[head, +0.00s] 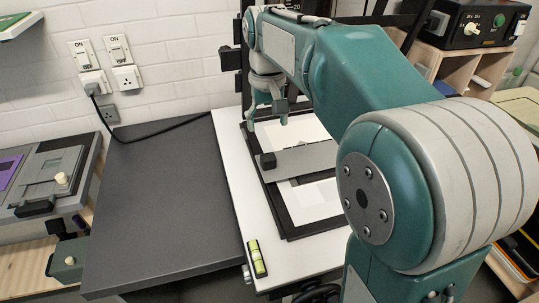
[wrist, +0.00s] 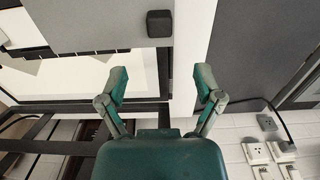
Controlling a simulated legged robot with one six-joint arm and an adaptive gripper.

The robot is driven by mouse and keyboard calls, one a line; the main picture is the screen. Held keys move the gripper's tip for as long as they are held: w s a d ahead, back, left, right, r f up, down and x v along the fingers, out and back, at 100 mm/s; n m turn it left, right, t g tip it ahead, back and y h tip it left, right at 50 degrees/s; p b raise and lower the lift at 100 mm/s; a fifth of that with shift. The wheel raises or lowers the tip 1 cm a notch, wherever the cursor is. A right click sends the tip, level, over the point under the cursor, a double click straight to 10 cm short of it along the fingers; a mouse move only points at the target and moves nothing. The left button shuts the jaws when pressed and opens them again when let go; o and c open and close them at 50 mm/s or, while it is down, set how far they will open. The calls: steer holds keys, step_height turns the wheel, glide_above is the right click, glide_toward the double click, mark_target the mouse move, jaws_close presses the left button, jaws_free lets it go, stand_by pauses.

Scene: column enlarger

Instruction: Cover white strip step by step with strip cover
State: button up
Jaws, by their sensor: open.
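The strip cover (head: 305,159) is a flat grey plate with a black block-shaped knob (head: 268,160) at its left end. It lies across the black-framed easel, with white surface (head: 291,131) showing on its far side and more on its near side. In the wrist view the cover (wrist: 95,22) fills the upper left, with its knob (wrist: 160,24) near its edge. White strip area (wrist: 80,76) shows beyond the cover, with small dark marks along the edge. My gripper (head: 267,112) is open and empty, above the far part of the easel. Its fingers (wrist: 162,86) are apart from the knob.
The white baseboard (head: 228,165) carries the easel and a small green level (head: 257,258). A dark grey worktop (head: 165,200) is clear on the left. The black enlarger column stands behind. Wall sockets (head: 93,83) with a cable, and a control box (head: 470,22) on a shelf, stand around.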

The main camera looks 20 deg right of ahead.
mark_target(268, 156)
step_height(268, 156, down, 11)
steer(key=shift+r, duration=0.1)
stand_by(0.3)
jaws_close()
